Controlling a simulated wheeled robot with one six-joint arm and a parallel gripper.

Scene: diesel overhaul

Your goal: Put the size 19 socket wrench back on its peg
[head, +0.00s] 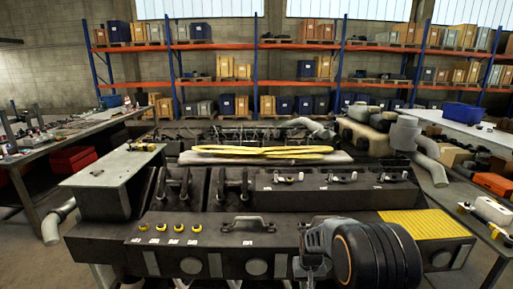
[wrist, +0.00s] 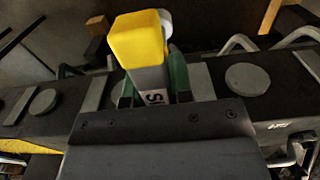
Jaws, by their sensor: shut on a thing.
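My gripper (wrist: 153,88) is shut on a socket wrench (wrist: 138,42) with a bright yellow block end and a grey shaft. Green finger pads press on both sides of the shaft. A dark mark on a pale label shows on the shaft, partly cut off by my gripper body, and I cannot read the size surely. In the head view my wrist hides the gripper and the wrench at the lower right of the engine's front. Several yellow-topped pieces (head: 177,229) with small white labels stand in a row on the left of the engine's front ledge.
A metal handle (head: 249,223) rises from the middle of the ledge. A yellow tread plate (head: 428,224) lies at its right end. Yellow hoses (head: 262,152) lie on the engine. Benches stand left (head: 60,140) and right (head: 470,132).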

